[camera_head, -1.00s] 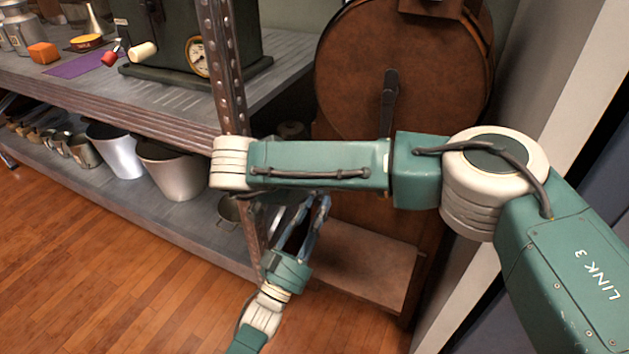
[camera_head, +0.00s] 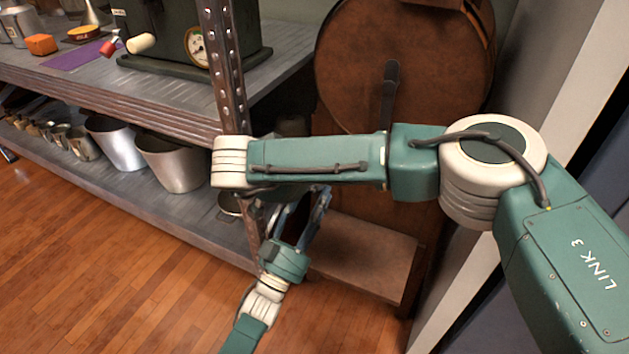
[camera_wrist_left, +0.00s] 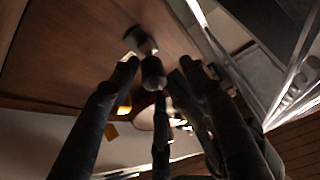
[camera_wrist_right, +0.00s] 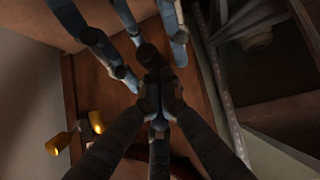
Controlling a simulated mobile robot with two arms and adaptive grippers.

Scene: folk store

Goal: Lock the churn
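The churn (camera_head: 395,60) appears to be the big round brown drum at the back right, with a dark upright handle (camera_head: 389,90) on its face. My left gripper (camera_head: 308,200) reaches up below my right arm, which hides its fingertips. In the left wrist view its fingers (camera_wrist_left: 155,68) are spread, with a dark knob (camera_wrist_left: 152,75) on brown wood in line between them. In the right wrist view, my right gripper's fingertips (camera_wrist_right: 160,90) are close together near a dark knob (camera_wrist_right: 150,56); I cannot tell whether they grip it. Blue fingers (camera_wrist_right: 125,60) of my left gripper show there too.
A metal shelf post (camera_head: 222,70) stands left of the drum. The shelf (camera_head: 150,110) carries a dark machine with a gauge (camera_head: 197,46); metal buckets (camera_head: 170,162) stand on the lower shelf. A pale wall edge (camera_head: 530,80) is at the right. The wooden floor (camera_head: 100,270) at front left is clear.

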